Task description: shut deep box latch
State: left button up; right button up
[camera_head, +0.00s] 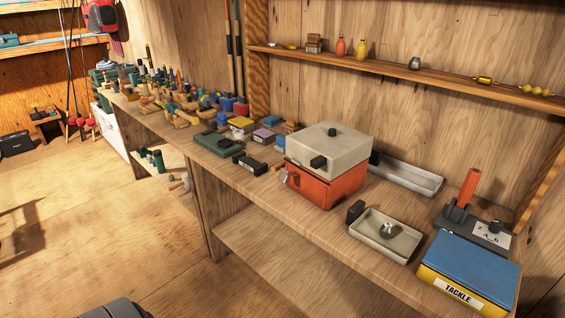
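The deep box (325,188) is most likely the orange-red box with a cream lid (327,143), standing on the wooden bench. The lid sits down on the body and has a dark knob (333,132) on top. A black block, perhaps part of the latch (318,162), sits on the front face of the lid. A small grey metal piece (285,176) sticks out at the left side of the body. I cannot tell whether the latch is fastened. Neither of my grippers is in view.
A shallow cream tray (407,245) holding a small metal item lies right of the box. A blue and yellow tackle box (470,265) is at the far right. A long grey tray (410,177) lies behind. Small cases and many items crowd the bench (235,175) leftward.

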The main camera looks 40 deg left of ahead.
aim_at(285, 177)
jog(key=u, duration=1.05)
jog(key=k, duration=1.3)
jog(key=u, duration=0.75)
jog(key=i, duration=1.45)
jog(key=z, duration=0.85)
